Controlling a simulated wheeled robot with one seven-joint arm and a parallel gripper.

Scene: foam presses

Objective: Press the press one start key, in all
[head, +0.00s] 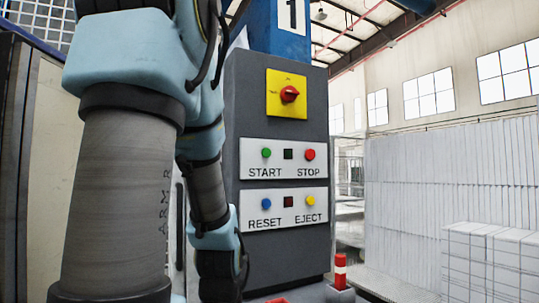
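The press one control box (275,190) is a dark grey cabinet under a blue column with a white "1" plate (291,16). The green start key (266,153) is on the upper white panel, above the word START. A red stop key (310,154) is to its right, with a small dark square between them. My arm comes down at the left, and its wrist overlaps the box's left edge. My gripper's fingers do not show; they are below or behind what is in view.
A lower panel has a blue reset key (266,203) and a yellow eject key (311,201). A red rotary switch (289,94) on a yellow plate sits above. A red and white post (340,271) stands at the lower right. White foam blocks (490,250) are stacked further right.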

